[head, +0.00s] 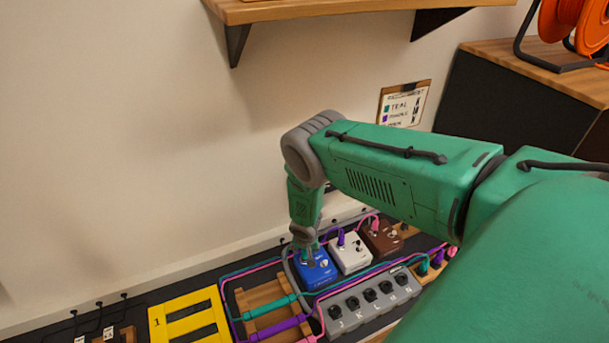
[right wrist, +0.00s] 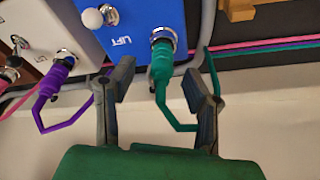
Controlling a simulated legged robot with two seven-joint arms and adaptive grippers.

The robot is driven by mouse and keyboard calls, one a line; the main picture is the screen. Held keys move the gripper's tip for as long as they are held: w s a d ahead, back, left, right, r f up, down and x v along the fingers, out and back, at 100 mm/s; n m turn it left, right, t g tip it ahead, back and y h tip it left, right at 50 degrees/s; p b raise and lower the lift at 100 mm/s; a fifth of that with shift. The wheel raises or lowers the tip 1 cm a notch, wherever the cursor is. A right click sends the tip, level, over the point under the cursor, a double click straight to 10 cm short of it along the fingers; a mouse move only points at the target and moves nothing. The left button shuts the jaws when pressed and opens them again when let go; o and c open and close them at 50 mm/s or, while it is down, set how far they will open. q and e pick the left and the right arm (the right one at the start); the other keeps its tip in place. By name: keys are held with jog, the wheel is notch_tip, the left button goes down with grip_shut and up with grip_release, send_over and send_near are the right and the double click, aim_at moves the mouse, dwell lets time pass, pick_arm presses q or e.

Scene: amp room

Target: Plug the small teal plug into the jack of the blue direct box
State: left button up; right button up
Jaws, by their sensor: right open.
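The blue direct box (head: 317,272) stands on the dark bench in the head view, below my right gripper (head: 308,250). In the right wrist view the blue box (right wrist: 132,22) shows its jack (right wrist: 164,36), a metal ring beside the LIFT label. The small teal plug (right wrist: 160,62) is at this jack, in line with it, and its tip looks to be inside the ring. Its teal cable bends away below. My right gripper (right wrist: 159,82) is open, one finger on each side of the plug, with gaps visible. My left gripper is not in view.
A white box (head: 349,254) with a purple plug (right wrist: 62,68) and a brown box (head: 383,238) stand to the right in the head view. A shelf (head: 320,8) is above.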

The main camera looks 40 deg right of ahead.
jog(key=v, duration=1.1)
jog(key=shift+s+r, duration=0.15)
jog(key=shift+r, duration=0.25)
jog(key=shift+a, duration=0.1)
